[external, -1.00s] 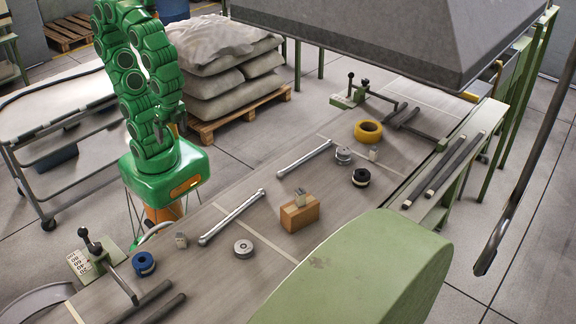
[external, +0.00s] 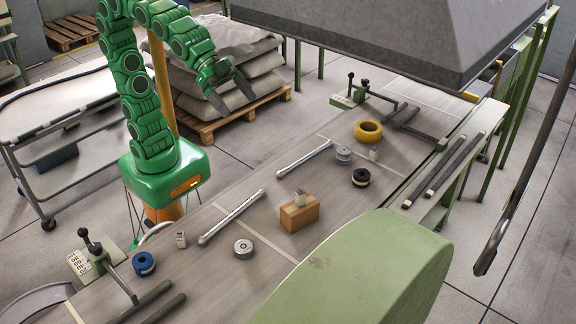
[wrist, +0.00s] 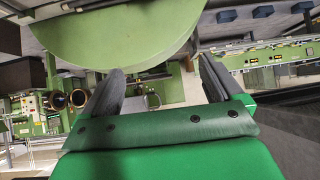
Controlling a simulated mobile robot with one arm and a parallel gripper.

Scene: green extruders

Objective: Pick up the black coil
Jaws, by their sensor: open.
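The black coil (external: 361,177) is a small dark ring with a pale centre. It lies flat on the grey table, right of the middle in the external view. My gripper (external: 232,98) is open and empty, high above the table's far side, in front of the stacked sacks. It is well up and to the left of the black coil. In the wrist view its two dark fingers (wrist: 160,88) stand wide apart with nothing between them. I cannot make out the black coil in the wrist view.
A silver coil (external: 344,155) lies close beside the black coil, and a yellow coil (external: 368,131) lies behind it. A wooden block (external: 299,213) stands to the left. A grey hood (external: 400,35) hangs over the far end. A green rounded cover (external: 365,270) rises in front.

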